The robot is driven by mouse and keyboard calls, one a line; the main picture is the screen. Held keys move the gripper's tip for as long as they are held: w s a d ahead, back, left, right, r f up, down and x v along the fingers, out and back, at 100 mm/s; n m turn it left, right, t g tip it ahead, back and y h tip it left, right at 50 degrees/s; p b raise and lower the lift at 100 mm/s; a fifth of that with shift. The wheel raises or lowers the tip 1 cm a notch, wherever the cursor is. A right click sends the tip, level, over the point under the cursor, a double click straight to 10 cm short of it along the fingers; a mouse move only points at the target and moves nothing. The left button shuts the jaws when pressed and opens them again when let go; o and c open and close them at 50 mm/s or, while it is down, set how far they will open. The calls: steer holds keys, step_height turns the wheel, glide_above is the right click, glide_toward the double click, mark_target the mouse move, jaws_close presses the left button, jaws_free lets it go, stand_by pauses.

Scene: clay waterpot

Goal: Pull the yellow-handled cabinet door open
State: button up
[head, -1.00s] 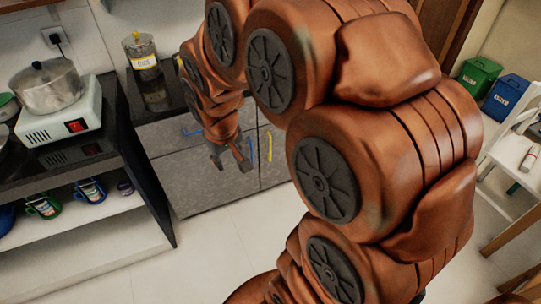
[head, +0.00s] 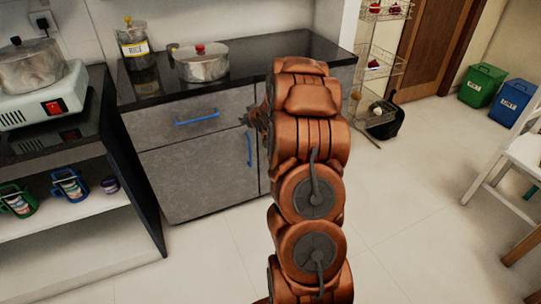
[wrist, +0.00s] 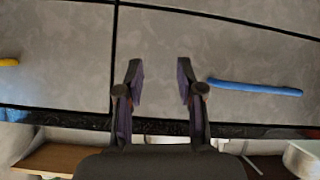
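The grey cabinet (head: 199,175) has a drawer and a door with blue handles to the left of my arm. The yellow handle is hidden behind my arm in the head view. In the wrist view, which looks upside down, part of the yellow handle (wrist: 8,62) shows at the left edge, and a blue handle (wrist: 255,88) lies to the right. My gripper (wrist: 158,80) is open and empty between these handles, apart from both. In the head view my gripper (head: 258,120) is mostly hidden by my arm, close to the cabinet front.
A pot (head: 202,64) and a jar (head: 137,47) stand on the dark countertop (head: 270,50). A shelf unit (head: 60,205) with mugs stands at left. A wire rack (head: 384,66) is beyond the cabinet. A white chair (head: 522,155) stands at right. The floor between is clear.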

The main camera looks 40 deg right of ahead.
steer(key=s+d+f+t+b, duration=0.2)
steer(key=d+f+b, duration=0.2)
steer(key=f, duration=0.4)
steer(key=s+d+f+t+y+b, duration=0.1)
steer(key=s+d+f+t+b, duration=0.2)
steer(key=f, duration=0.5)
steer(key=s+d+f+t+b, duration=0.1)
steer(key=d+f+t+b, duration=0.1)
steer(key=d+f+b, duration=0.45)
steer(key=shift+w+f+p, duration=0.15)
steer(key=shift+w+f, duration=0.1)
steer(key=shift+w, duration=1.8)
steer(key=shift+w+f+p, duration=0.15)
steer(key=shift+w+f, duration=0.05)
steer(key=shift+w, duration=1.8)
steer(key=shift+c, duration=0.2)
jaws_close()
steer(key=shift+a, duration=0.1)
